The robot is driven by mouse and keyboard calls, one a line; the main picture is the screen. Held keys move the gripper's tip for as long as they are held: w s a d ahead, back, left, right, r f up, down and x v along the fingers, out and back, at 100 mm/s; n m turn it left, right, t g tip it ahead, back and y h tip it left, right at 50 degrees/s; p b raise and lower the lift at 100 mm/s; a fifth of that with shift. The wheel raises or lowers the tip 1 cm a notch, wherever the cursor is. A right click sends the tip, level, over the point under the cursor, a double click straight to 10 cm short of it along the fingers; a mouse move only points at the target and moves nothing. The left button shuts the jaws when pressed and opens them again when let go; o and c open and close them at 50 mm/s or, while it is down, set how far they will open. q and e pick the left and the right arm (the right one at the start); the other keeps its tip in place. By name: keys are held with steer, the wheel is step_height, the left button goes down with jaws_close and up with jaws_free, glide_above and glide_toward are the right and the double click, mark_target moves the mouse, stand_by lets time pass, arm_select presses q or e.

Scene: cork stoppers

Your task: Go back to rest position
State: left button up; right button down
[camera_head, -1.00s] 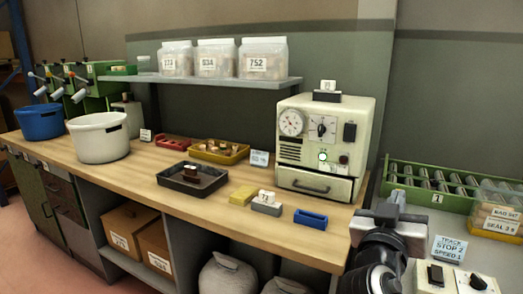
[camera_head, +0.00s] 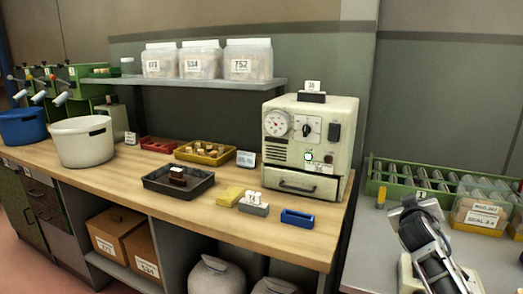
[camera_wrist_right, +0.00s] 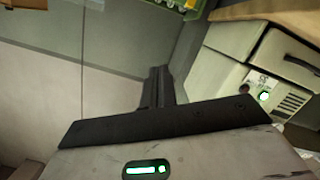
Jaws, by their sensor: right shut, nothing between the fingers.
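My right gripper (camera_head: 408,206) is at the lower right of the head view, at the end of my dark arm, over the grey surface right of the wooden bench. It is in front of the green roller rack. In the right wrist view its dark fingers (camera_wrist_right: 158,88) are together with nothing held between them. My left gripper is in neither view.
The cream machine (camera_head: 315,125) stands left of my right gripper. A blue block (camera_head: 297,218) lies near the bench (camera_head: 120,175) front edge. A green roller rack (camera_head: 400,190) and clear bins (camera_head: 481,213) are close behind the gripper. A small yellow piece (camera_head: 381,196) stands beside it.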

steer(key=w+a+r+n+t+y, duration=0.1)
steer(key=w+a+n+t+y, duration=0.15)
steer(key=a+y, duration=0.45)
steer(key=s+a+f+g+y, duration=0.1)
steer(key=s+a+f, duration=0.45)
steer(key=f, duration=0.25)
steer(key=s+a+f+g, duration=0.1)
steer(key=s+a+f, duration=0.3)
steer(key=s+f, duration=0.4)
steer(key=s+a+f+g+y, duration=0.1)
steer(key=s+a+f, duration=0.2)
steer(key=s, duration=0.5)
steer(key=s+a+f+g+y, duration=0.1)
steer(key=s+a+f+g, duration=0.1)
steer(key=s, duration=0.6)
steer(key=s+a+f+g+y, duration=0.1)
steer(key=s+a+f, duration=0.4)
steer(key=s, duration=0.3)
steer(key=shift+s+a, duration=0.3)
steer(key=shift+a, duration=0.05)
